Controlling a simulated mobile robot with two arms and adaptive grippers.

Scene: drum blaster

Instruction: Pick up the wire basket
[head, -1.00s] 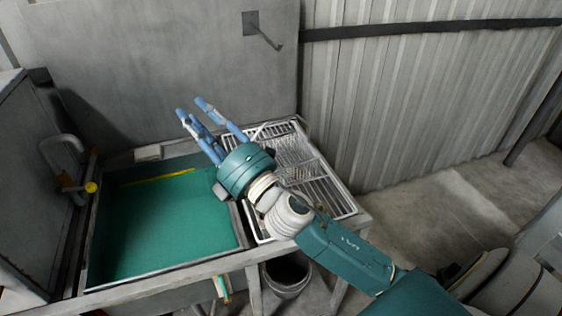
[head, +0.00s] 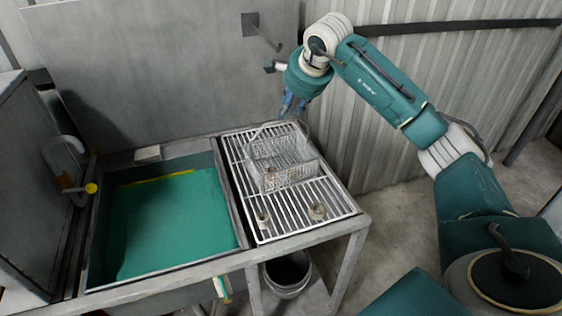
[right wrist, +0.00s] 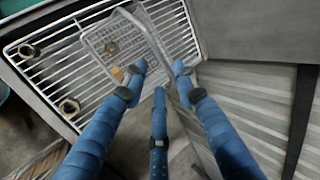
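The wire basket (head: 293,176) stands upright on the slatted rack (head: 330,197) right of the green basin, with its handle raised. My right gripper (head: 291,106) is above the basket's back end, fingers pointing down, near the top of the handle. In the right wrist view its three blue fingers (right wrist: 160,75) are spread apart, and the basket handle (right wrist: 150,32) passes close to the fingertips. No grip on the handle shows. Some metal parts show through the basket's mesh. My left gripper is not in view.
Metal nuts (head: 318,211) lie on the front of the rack. A bucket (head: 287,273) stands below the rack. A corrugated wall (head: 385,130) is close behind on the right.

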